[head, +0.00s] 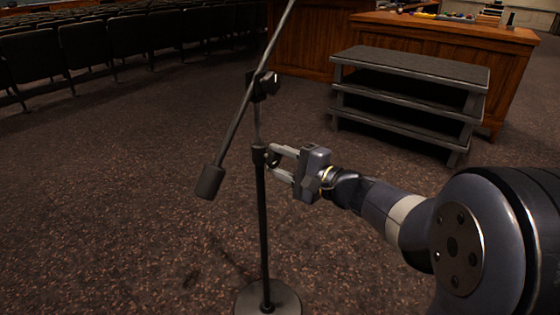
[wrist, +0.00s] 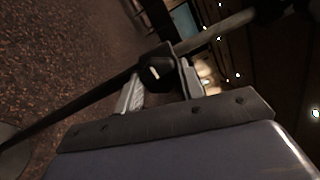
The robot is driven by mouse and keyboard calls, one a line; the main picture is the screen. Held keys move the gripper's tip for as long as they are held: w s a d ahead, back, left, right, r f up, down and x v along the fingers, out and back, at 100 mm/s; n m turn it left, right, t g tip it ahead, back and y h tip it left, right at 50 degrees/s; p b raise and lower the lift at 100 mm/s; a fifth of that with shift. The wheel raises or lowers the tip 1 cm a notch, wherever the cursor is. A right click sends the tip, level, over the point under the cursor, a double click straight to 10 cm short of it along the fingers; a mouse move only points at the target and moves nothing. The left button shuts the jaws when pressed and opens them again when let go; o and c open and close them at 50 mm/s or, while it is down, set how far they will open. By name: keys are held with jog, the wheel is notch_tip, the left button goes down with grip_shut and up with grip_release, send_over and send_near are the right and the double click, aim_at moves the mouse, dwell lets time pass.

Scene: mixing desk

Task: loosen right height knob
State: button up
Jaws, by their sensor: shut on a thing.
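A black microphone stand (head: 263,225) stands upright in the head view, with a round base at the bottom of the picture. The height knob (head: 272,159) sits on the right side of its pole, at the collar. My gripper (head: 276,164) reaches in from the right and its fingers are around the knob. In the wrist view the dark knob (wrist: 158,72) with a small pale mark sits between the fingers of my gripper (wrist: 160,88), which is shut on it. The fingers hide part of the knob in the head view.
A boom arm with a counterweight (head: 209,182) slants across the pole, held by a clamp (head: 263,87) above the knob. Dark steps (head: 410,95) and a wooden desk (head: 450,40) stand behind at the right. Rows of seats (head: 85,45) are at the back left. The carpet around the stand is clear.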

jog(key=o, duration=1)
jog(key=p+v, duration=0.3)
jog(key=v, duration=0.8)
jog(key=shift+a, duration=0.1)
jog(key=b+x, duration=0.3)
jog(key=x, duration=0.8)
jog(key=shift+d, duration=0.2)
